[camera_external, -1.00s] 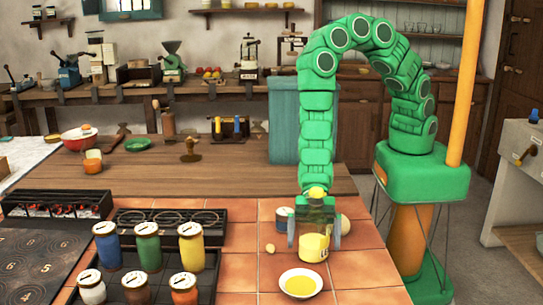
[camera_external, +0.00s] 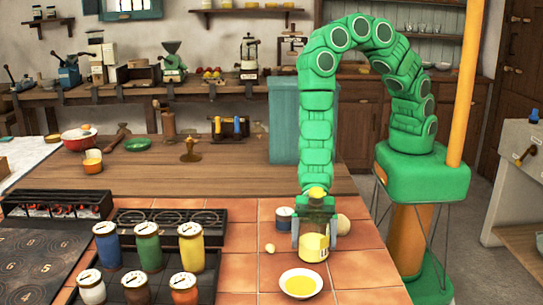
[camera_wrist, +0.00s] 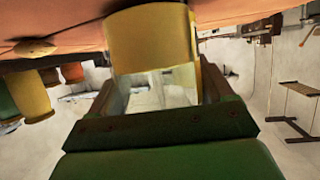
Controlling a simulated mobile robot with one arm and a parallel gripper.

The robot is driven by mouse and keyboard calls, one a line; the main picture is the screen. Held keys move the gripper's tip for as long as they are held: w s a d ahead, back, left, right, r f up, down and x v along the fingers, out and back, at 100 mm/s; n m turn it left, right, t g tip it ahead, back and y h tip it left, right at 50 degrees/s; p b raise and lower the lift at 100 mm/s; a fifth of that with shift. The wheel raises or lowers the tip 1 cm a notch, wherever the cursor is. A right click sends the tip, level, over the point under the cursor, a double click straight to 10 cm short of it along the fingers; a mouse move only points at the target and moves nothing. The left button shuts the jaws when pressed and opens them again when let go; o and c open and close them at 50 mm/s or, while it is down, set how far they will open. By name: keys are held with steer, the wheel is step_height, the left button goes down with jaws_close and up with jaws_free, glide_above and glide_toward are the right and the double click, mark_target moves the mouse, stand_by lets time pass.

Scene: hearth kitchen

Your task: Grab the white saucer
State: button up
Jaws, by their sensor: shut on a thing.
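The white saucer (camera_external: 300,296) sits on the orange tiles at the front of the counter, with something yellow in its middle. My gripper (camera_external: 314,240) points down behind the saucer, apart from it. It is shut on a jar with a yellow lower part and a clear upper part (camera_external: 313,247), which stands upright on or very near the tiles. In the wrist view the jar (camera_wrist: 152,42) is between my fingers (camera_wrist: 160,90). The saucer cannot be made out in the wrist view.
A dark blue tin (camera_external: 284,218) and a pale round thing (camera_external: 352,230) stand behind the jar. A small tan ball (camera_external: 270,248) lies to its left. Several colored jars (camera_external: 148,248) stand farther left, by the black stove (camera_external: 55,205). Tiles right of the saucer are clear.

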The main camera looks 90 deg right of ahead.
mark_target(316, 188)
steer(key=shift+r, duration=0.25)
steer(key=shift+r, duration=4.7)
steer(key=shift+w+r, duration=0.1)
steer(key=w+d+r+m+t+h, duration=0.2)
steer(key=w+d+r+m+t, duration=0.15)
steer(key=w+d, duration=0.75)
steer(key=w+d+r+m+t+h, duration=0.1)
steer(key=w+d+r+m+t, duration=0.25)
steer(key=w+d, duration=0.75)
steer(key=w+d+r+m+t+h, duration=0.1)
steer(key=d+r+m+h, duration=0.1)
steer(key=d, duration=0.8)
steer(key=w+d+r+m+t+h, duration=0.2)
steer(key=d+r, duration=0.1)
steer(key=d, duration=0.8)
steer(key=w+d+r+m+t+h, duration=0.1)
steer(key=d+r+m+h, duration=0.1)
steer(key=d, duration=0.8)
steer(key=shift+w+d+r, duration=0.25)
steer(key=shift+d+r, duration=0.15)
steer(key=shift+r, duration=0.45)
